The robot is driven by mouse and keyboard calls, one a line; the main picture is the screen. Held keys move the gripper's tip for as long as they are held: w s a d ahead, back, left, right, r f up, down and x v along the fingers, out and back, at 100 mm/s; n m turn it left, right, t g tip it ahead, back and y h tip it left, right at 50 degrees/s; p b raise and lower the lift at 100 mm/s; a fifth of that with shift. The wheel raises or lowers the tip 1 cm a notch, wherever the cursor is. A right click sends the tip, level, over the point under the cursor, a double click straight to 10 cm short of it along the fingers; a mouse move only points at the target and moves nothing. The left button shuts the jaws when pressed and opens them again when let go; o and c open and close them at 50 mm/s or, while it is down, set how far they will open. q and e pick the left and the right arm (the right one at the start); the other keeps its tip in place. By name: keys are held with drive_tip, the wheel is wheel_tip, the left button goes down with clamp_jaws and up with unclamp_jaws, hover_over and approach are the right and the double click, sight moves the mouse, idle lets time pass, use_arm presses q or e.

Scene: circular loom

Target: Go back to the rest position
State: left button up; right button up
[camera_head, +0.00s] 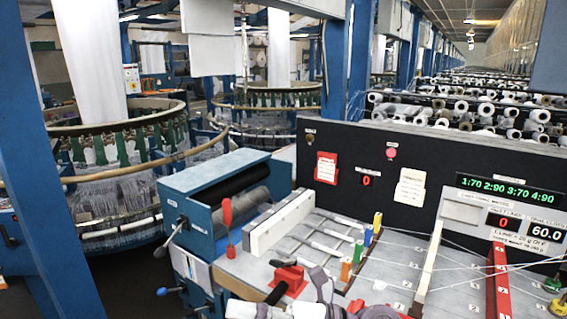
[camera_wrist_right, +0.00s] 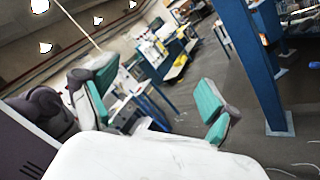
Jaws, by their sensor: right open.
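My right gripper (camera_wrist_right: 160,88) shows in the wrist view with its two teal-padded fingers spread wide apart. Nothing is between the fingers, and the floor and distant furniture show through the gap. In the head view, white and dark grey parts of my own arm show at the bottom edge, in front of the grey worktop (camera_head: 460,270). How the fingers stand there is hard to make out. My left gripper does not show clearly in either view.
A blue roller machine (camera_head: 180,185) with a red lever (camera_head: 228,215) stands left of the worktop. A black control panel (camera_head: 420,150) rises behind it. A red clamp (camera_head: 288,282) and colored pegs (camera_head: 358,252) sit on the worktop. A blue post (camera_head: 45,160) stands at left.

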drive_tip(key=w+d+m+t+h, duration=0.5)
drive_tip(key=d+m+t, duration=0.4)
drive_tip(key=m, duration=0.5)
drive_tip(key=w+d+m+t+h, duration=0.2)
drive_tip(key=d+m+t+h, duration=0.45)
drive_tip(key=m+t, duration=0.55)
drive_tip(key=s+d+f+m+g+h, duration=0.2)
drive_tip(key=d+f+m+g+h, duration=0.3)
drive_tip(key=f, duration=0.3)
drive_tip(key=s+d+f+m+g+h, duration=0.2)
drive_tip(key=d+f+m+h, duration=0.25)
drive_tip(key=f+m, duration=0.2)
drive_tip(key=s+d+f+m+g+y, duration=0.1)
drive_tip(key=s+f+g, duration=0.6)
drive_tip(key=s, duration=0.4)
drive_tip(key=s+d+f+m+g+y, duration=0.15)
drive_tip(key=s+f+g, duration=0.35)
drive_tip(key=s+f, duration=0.5)
wheel_tip(320, 180, down, 26)
drive_tip(key=s, duration=0.2)
drive_tip(key=s+d+f+g+b, duration=0.1)
drive_tip(key=s+d+f+g, duration=0.1)
drive_tip(key=s+f, duration=1.3)
drive_tip(key=shift+s+d+f+h, duration=0.25)
drive_tip(key=shift+s+f+h, duration=0.2)
drive_tip(key=shift+s, duration=0.1)
